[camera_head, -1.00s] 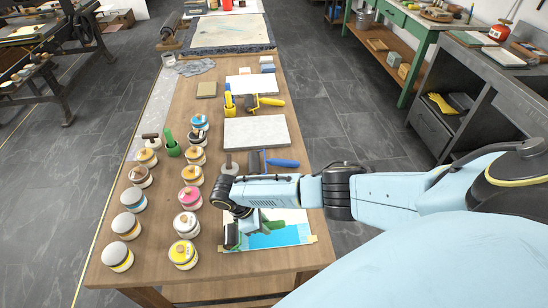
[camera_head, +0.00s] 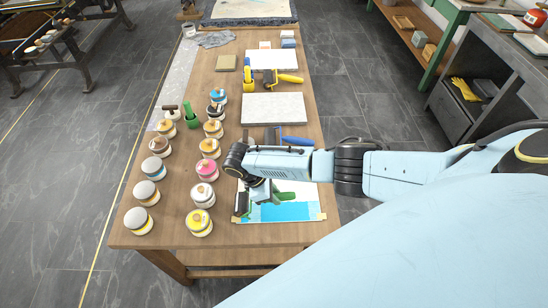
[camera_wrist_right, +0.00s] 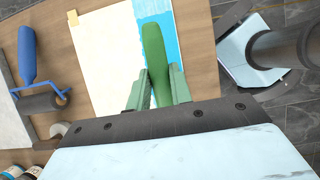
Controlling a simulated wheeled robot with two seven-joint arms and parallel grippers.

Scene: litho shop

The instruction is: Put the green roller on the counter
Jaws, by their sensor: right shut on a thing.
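The green roller shows its green handle (camera_head: 285,197) in the head view, over the blue and white print (camera_head: 275,213) at the near end of the wooden table (camera_head: 215,245). My right gripper (camera_head: 257,201) is shut on it, low over the print. In the right wrist view the green handle (camera_wrist_right: 153,55) points away from between the fingers of the gripper (camera_wrist_right: 158,90). The roller's head is hidden, and I cannot tell whether the roller touches the print. A grey counter (camera_head: 458,120) stands at the right across the floor. My left gripper is not in view.
Several ink jars (camera_head: 199,223) line the table's left side. A blue-handled roller (camera_head: 297,141), a grey slab (camera_head: 273,108) and a yellow-handled roller (camera_head: 289,78) lie beyond my right arm. Open floor (camera_head: 350,75) lies between table and counter.

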